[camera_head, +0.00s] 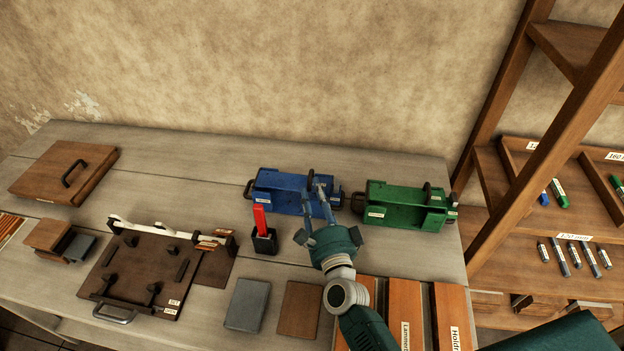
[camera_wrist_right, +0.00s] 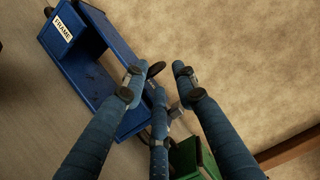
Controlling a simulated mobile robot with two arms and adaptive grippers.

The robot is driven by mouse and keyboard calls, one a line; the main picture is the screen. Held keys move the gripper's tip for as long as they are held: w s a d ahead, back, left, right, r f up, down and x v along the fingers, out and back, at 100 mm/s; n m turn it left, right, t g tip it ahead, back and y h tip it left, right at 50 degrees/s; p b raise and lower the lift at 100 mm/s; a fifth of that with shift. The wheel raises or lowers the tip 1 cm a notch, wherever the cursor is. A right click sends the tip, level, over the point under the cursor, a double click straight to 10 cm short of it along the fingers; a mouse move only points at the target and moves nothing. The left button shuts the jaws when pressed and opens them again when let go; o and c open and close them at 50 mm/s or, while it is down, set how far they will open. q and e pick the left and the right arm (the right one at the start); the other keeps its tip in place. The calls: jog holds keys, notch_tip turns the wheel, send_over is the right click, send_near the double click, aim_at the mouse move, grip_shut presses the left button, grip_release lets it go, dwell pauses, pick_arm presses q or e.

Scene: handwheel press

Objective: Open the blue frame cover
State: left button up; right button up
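The blue frame (camera_head: 277,198) stands at the back of the table, right of centre. In the right wrist view the blue frame (camera_wrist_right: 85,70) shows its white FRAME label and a recessed blue top. A dark upright handle (camera_head: 310,180) rises near its right end. I cannot clearly tell the cover's position from the frame body. My right gripper (camera_head: 315,191) reaches over that right end. In the right wrist view my right gripper (camera_wrist_right: 158,70) has its fingers spread, with a dark rounded part near the left fingertip. Contact cannot be told. My left gripper is not in view.
A green device (camera_head: 395,207) stands close right of the blue frame. A dark cup with a red item (camera_head: 263,238) stands in front. A brown fixture board (camera_head: 135,275) and wooden cover (camera_head: 65,172) lie left. Wooden boxes (camera_head: 405,310) line the front; shelves stand right.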

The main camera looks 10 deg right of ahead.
aim_at(312, 191)
jog(key=w, duration=0.3)
jog(key=shift+w, duration=0.25)
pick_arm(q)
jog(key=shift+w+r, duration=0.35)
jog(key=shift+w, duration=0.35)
pick_arm(e)
grip_shut()
jog(key=shift+r, duration=0.1)
